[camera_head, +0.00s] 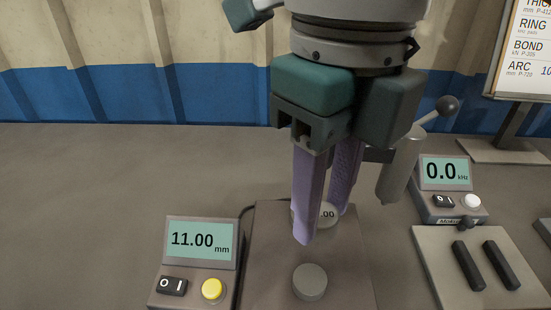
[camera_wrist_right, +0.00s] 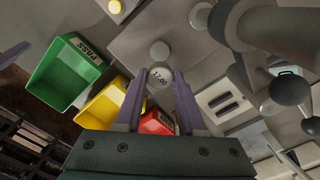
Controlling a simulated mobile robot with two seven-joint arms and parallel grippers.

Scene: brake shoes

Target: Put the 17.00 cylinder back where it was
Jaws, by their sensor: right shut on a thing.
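My right gripper (camera_head: 322,225) comes down from the top in the head view, its purple fingers closed around a pale grey cylinder (camera_head: 328,214). A finger hides part of its top label, and only ".00" shows there. In the right wrist view the cylinder (camera_wrist_right: 166,90) sits between the fingertips, its label small and reading about "17.00". It is over the dark plate (camera_head: 262,255); whether it touches the plate is unclear. A short grey round post (camera_head: 310,281) stands on the plate nearer the camera, apart from the cylinder.
A display box (camera_head: 200,240) reading 11.00 mm stands left of the plate. Right are a lever post (camera_head: 400,165), a 0.0 kHz box (camera_head: 446,172) and a slab with two black bars (camera_head: 468,265). Green (camera_wrist_right: 55,75), yellow (camera_wrist_right: 103,106) and red (camera_wrist_right: 155,123) bins show in the wrist view.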

